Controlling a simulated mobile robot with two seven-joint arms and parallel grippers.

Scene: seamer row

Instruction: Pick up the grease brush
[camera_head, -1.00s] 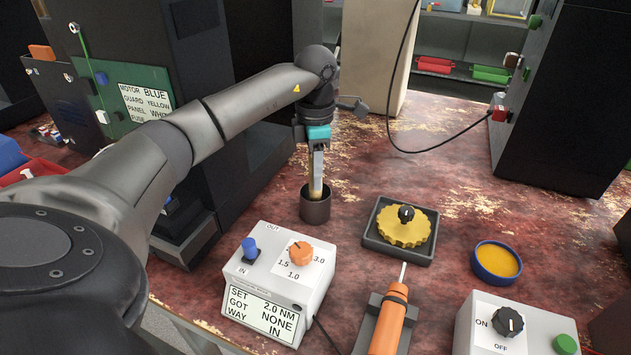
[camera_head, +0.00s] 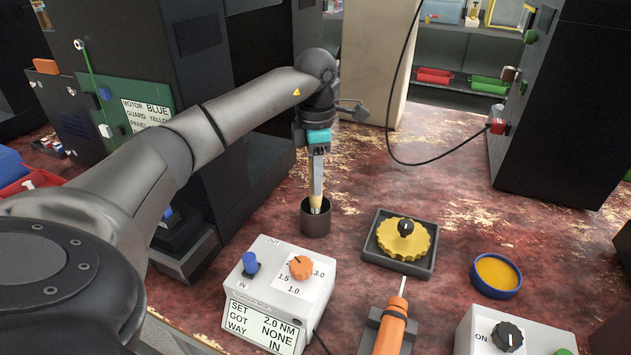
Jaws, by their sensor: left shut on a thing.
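The grease brush (camera_head: 316,203) has a pale tan part that shows just below my left gripper's fingers. Its lower end is inside or just at the mouth of a dark round cup (camera_head: 316,222) on the bench. My left gripper (camera_head: 316,190) points straight down above the cup and is shut on the brush. The cup's wall hides the brush's lower end. My right gripper is not in view.
A grey box with an orange knob (camera_head: 276,285) stands in front of the cup. To the right are a tray with a yellow gear (camera_head: 403,240), an orange-handled screwdriver (camera_head: 390,325) and a blue-rimmed dish (camera_head: 496,275). Dark machines (camera_head: 240,110) stand at left and right.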

